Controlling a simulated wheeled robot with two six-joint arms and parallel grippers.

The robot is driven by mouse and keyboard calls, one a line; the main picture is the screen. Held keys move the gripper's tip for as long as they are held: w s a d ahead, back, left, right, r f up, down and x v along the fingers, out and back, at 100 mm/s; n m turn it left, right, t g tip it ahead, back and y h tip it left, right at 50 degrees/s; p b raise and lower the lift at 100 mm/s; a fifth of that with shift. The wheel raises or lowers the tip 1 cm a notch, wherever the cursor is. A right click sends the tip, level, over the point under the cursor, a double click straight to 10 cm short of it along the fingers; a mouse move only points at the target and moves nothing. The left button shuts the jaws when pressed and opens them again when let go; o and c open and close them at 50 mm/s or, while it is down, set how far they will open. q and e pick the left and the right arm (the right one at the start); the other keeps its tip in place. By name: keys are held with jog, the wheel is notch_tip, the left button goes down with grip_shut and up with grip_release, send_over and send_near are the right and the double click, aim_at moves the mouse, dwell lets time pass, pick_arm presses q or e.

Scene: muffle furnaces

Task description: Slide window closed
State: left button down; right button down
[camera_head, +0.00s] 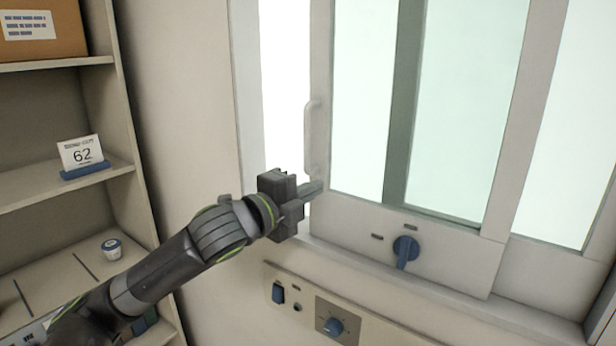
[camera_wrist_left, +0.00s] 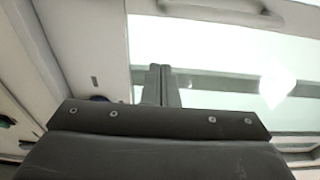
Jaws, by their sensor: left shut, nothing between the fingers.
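The sliding window sash (camera_head: 415,225) has a pale grey frame, glass panes and a vertical handle (camera_head: 312,135) on its left edge. A bright open gap (camera_head: 284,80) lies between the sash and the left window jamb (camera_head: 246,75). My left gripper (camera_head: 314,188) is shut and empty, its fingertips at the sash's left edge, below the handle. I cannot tell whether they touch it. In the left wrist view the closed fingers (camera_wrist_left: 160,84) point toward the glass, and the handle (camera_wrist_left: 225,8) shows at the top. My right gripper is not in view.
A blue knob (camera_head: 405,250) sits on the sash's lower panel. A control panel (camera_head: 320,312) with a switch and dial is below the window.

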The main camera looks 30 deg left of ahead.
pick_arm(q)
jog(key=w, duration=0.1)
jog(key=w+p, duration=0.1)
jog(key=w, duration=0.2)
jog(key=shift+w+d+r, duration=0.1)
jog(key=shift+w+d, duration=0.05)
jog(key=shift+d, duration=0.2)
jog(key=shift+w+a+p, duration=0.2)
jog(key=shift+w+p, duration=0.05)
jog(key=shift+p, duration=0.2)
jog(key=shift+a, duration=0.35)
jog(key=a+p, duration=0.1)
jog(key=a, duration=0.1)
jog(key=shift+s+a+p, duration=0.35)
jog(key=shift+s+a, duration=0.05)
